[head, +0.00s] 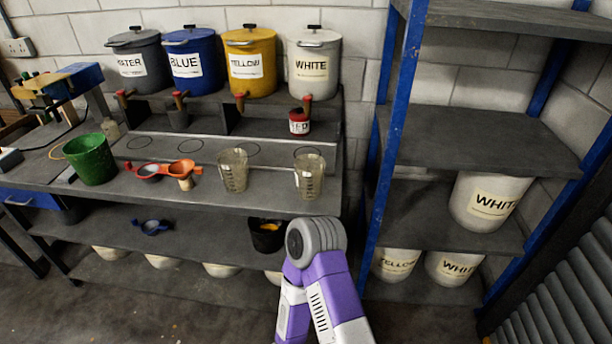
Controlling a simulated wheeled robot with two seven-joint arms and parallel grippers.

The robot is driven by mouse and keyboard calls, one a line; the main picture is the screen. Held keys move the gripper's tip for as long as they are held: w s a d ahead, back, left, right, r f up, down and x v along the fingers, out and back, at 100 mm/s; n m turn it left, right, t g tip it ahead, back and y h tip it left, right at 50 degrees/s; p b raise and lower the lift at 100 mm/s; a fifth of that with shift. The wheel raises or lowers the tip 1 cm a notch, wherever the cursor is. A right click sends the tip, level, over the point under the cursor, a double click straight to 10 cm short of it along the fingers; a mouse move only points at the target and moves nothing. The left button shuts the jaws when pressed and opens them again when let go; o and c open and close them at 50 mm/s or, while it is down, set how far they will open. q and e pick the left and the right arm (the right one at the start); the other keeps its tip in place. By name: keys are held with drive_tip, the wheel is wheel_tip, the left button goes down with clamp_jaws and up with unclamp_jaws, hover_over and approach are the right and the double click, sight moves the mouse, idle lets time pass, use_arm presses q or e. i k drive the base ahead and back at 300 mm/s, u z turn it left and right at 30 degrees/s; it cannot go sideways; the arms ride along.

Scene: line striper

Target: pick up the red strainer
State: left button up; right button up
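A red strainer (148,171) with a round bowl lies on the workbench top, left of the middle. An orange strainer or scoop (182,168) is close to its right, and the two appear to touch or nearly touch. A small tan piece shows under the orange one. One of my arms, purple and white with a grey joint, rises at the bottom centre in front of the bench. No gripper fingers show in the head view, so I see neither gripper near the strainer.
A green bucket (91,159) stands left of the red strainer. Two clear measuring jugs (233,170) (309,177) stand to its right. A blue strainer (152,227) lies on the shelf below. A blue-posted shelf rack (480,138) stands at right.

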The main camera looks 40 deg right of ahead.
sight(149, 173)
drive_tip(key=u, duration=0.65)
drive_tip(key=i, duration=1.8)
drive_tip(key=z, duration=0.85)
